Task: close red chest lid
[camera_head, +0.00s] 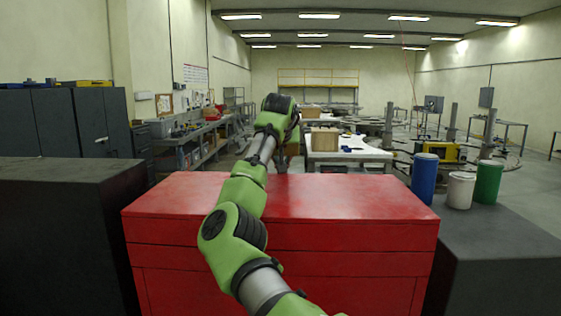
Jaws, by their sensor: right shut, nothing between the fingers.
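The red chest (345,262) stands right in front of me. Its red lid (345,198) lies flat across the top, with its front edge level over the body and no gap that I can see. My green right arm reaches up over the lid from the bottom of the view. My right gripper (283,158) is beyond the arm's far bend, near the chest's back edge, small and partly hidden by the arm. It is shut and empty. Whether it touches the lid I cannot tell. My left gripper is out of view.
A black box (65,240) stands left of the chest. A dark grey block (500,245) on the right carries a blue cup (424,178), a white cup (460,190) and a green cup (487,181). Workbenches stand farther back.

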